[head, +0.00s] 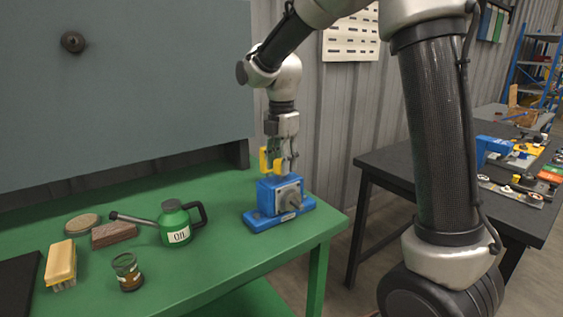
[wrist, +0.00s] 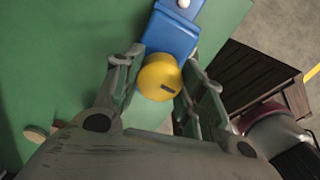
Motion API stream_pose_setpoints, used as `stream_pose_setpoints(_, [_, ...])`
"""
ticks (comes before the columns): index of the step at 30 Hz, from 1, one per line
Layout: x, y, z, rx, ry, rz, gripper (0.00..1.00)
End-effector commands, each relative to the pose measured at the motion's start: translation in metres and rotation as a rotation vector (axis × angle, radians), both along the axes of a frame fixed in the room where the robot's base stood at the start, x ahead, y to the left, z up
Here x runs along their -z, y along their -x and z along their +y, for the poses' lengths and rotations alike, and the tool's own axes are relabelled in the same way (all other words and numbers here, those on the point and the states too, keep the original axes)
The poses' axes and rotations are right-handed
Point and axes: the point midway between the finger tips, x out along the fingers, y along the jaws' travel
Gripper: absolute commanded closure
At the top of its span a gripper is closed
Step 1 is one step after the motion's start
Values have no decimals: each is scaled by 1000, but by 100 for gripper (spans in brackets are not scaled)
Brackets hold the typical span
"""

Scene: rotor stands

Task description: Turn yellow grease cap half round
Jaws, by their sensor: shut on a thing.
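The yellow grease cap (wrist: 158,77) is round, with a short dark slot mark on its face towards the lower right in the wrist view. It sits at the near end of the blue housing (wrist: 172,36). In the head view the blue housing (head: 268,193) stands on the green bench near its right end, with a grey face plate and shaft on its front. My gripper (wrist: 162,66) points down from above, with one finger on each side of the cap, shut on it. In the head view the gripper (head: 279,163) partly hides the yellow cap.
A green oil can (head: 176,223), a glass jar (head: 128,272), a yellow brush (head: 61,264), a brown block (head: 113,234) and a round disc (head: 83,224) lie left on the green bench (head: 210,268). A dark table (head: 402,165) with parts stands right, across a gap.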

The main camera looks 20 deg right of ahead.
Motion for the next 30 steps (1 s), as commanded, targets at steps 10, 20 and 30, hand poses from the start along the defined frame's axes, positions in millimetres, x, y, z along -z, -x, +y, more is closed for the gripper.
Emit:
stream_pose_setpoints(10, [0, 0, 0, 213, 0, -1, 84])
stream_pose_setpoints(20, [0, 0, 0, 525, 0, -1, 84])
stream_pose_setpoints(30, [0, 0, 0, 847, 0, -1, 84])
